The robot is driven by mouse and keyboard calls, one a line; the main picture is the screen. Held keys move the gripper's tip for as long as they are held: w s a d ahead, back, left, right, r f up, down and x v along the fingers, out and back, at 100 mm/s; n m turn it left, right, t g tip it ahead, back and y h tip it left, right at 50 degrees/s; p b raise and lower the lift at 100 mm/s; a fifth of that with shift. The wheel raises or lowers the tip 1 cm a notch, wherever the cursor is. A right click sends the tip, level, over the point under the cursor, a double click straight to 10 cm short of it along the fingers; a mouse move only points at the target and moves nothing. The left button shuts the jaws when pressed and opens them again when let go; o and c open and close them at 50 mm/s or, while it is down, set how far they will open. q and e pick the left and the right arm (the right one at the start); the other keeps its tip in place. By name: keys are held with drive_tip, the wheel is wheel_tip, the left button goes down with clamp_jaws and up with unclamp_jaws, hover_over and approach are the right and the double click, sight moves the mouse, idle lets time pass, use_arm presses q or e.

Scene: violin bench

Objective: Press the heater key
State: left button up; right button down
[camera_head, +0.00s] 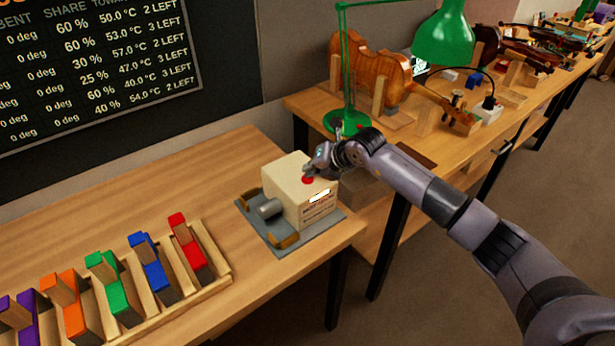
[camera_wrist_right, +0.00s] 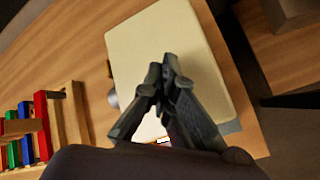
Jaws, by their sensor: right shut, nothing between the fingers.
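The heater is a cream box (camera_head: 285,183) on a grey base plate at the right end of the near bench. Its red key (camera_head: 308,180) shows on top, near the front right edge. My right gripper (camera_head: 312,171) is shut and empty, with its fingertips right at the key; I cannot tell whether they touch it. In the right wrist view the closed fingertips (camera_wrist_right: 168,62) lie over the cream box top (camera_wrist_right: 150,40), and the key is hidden there. My left gripper is not in view.
A wooden rack (camera_head: 222,278) with coloured blocks stands on the bench at the lower left. A metal cylinder (camera_head: 270,208) sticks out of the heater's left side. A green lamp (camera_head: 347,122) and a violin body (camera_head: 368,75) stand on the bench behind. A dark board hangs on the wall.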

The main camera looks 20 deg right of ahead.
drive_tip(key=shift+r, duration=0.35)
wheel_tip(320, 180, up, 6)
drive_tip(key=p, duration=0.4)
